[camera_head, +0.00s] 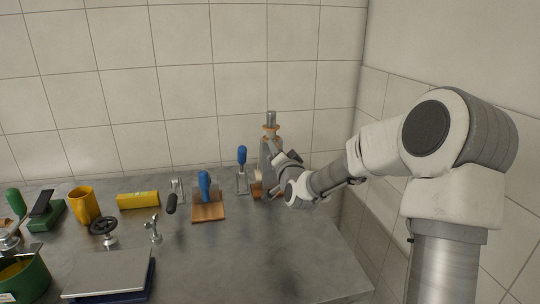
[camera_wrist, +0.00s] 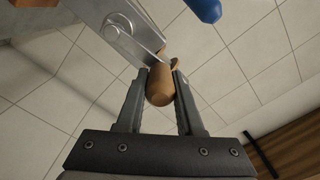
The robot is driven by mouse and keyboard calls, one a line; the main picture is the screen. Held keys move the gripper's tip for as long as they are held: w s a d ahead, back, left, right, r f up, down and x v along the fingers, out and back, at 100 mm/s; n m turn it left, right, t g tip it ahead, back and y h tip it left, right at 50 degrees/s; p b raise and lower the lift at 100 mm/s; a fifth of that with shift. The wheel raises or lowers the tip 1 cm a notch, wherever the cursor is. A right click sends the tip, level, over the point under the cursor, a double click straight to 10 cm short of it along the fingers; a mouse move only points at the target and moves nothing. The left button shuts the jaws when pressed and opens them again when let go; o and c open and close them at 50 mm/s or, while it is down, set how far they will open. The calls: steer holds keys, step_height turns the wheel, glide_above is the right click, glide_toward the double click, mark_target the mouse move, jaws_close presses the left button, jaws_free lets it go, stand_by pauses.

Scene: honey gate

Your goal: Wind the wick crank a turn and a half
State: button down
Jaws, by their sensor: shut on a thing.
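In the wrist view, a brown wooden knob (camera_wrist: 160,92) sits at the end of a flat metal crank arm (camera_wrist: 120,28). My gripper (camera_wrist: 160,72) is shut on this knob, with one finger on each side. In the head view, my gripper (camera_head: 272,172) is at the back right of the table, in front of an upright fitting with a metal top and an orange-brown collar (camera_head: 270,128). My gripper and wrist hide most of the crank and the lower part of the fitting there.
A blue-handled lever (camera_head: 242,156) and a blue-handled device on a wooden base (camera_head: 208,213) stand just left of my gripper. A yellow block (camera_head: 138,200), a yellow mug (camera_head: 84,205) and a black handwheel (camera_head: 104,226) are farther left. The table's front right is clear.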

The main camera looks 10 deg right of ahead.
steer(key=d+f+m+p, duration=0.1)
steer(key=d+f+m, duration=0.2)
steer(key=d+m, duration=0.65)
steer(key=shift+a+f+m+b, duration=0.4)
steer(key=shift+f+m, duration=0.9)
steer(key=shift+m, duration=1.15)
steer(key=shift+a+f+m+b, duration=0.15)
steer(key=shift+f+m+b, duration=0.4)
steer(key=shift+f+m, duration=1.35)
steer(key=shift+a+f+m+b, duration=0.4)
steer(key=shift+f+m, duration=0.3)
steer(key=shift+m, duration=2.3)
steer(key=shift+d, duration=0.1)
steer(key=shift+f, duration=0.1)
steer(key=c, duration=0.5)
jaws_free()
steer(key=shift+c, duration=0.2)
